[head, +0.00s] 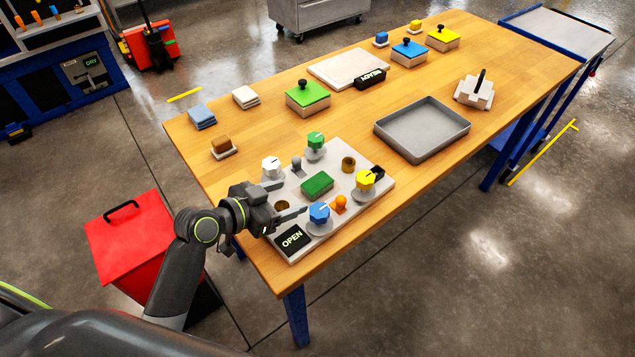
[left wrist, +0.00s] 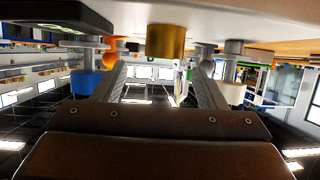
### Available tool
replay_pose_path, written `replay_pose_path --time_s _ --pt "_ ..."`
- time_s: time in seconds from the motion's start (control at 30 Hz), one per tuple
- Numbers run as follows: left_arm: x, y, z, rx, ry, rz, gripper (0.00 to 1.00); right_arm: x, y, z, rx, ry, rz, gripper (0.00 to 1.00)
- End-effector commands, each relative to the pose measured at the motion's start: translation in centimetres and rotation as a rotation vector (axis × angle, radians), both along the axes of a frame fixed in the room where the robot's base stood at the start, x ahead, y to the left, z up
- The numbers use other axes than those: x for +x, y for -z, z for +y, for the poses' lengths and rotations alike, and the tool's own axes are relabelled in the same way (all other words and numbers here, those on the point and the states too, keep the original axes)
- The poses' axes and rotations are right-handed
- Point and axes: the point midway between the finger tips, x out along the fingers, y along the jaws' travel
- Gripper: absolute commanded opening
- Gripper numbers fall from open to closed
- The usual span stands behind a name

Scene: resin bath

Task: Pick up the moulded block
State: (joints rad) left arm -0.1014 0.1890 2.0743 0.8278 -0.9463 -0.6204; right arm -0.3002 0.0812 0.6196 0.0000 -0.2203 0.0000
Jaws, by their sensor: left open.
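A green rectangular block (head: 317,184) lies in the middle of the pale valve panel (head: 335,228); it is the likeliest moulded block, though I cannot be sure. My left gripper (head: 302,197) is open at the panel's near left side, its fingers pointing toward the green block. A brass cylinder (head: 282,205) shows between the fingers; it also shows in the left wrist view (left wrist: 166,40). The fingers appear apart from the block. I cannot make out the green block in the left wrist view. My right gripper is not in view.
Around the block stand white (head: 271,166), green (head: 315,140), yellow (head: 365,180) and blue (head: 320,212) knobs, an orange knob (head: 340,202) and an OPEN sign (head: 291,240). A grey tray (head: 462,125) and a white handled block (head: 474,94) are further right.

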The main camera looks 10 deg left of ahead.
Motion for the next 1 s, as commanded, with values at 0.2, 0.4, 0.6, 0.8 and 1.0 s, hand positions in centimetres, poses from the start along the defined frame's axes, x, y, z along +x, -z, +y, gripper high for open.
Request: replay_pose_path --time_s 0.2,0.4,0.6,0.8,1.0 --pt "0.9 0.4 -0.7 0.000 0.000 0.000 0.65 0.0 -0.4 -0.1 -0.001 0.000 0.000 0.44" --pt "2.7 0.9 -1.9 -0.003 0.000 0.001 0.65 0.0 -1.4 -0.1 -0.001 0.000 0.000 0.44" --pt "4.4 1.9 -2.9 -0.001 0.000 0.001 0.65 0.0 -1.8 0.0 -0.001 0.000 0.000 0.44" --pt "4.8 2.2 -3.2 0.001 -0.001 -0.001 0.65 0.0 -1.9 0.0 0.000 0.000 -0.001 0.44" --pt "4.7 2.2 -3.2 0.001 -0.001 -0.001 0.58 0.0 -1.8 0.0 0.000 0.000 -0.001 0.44"
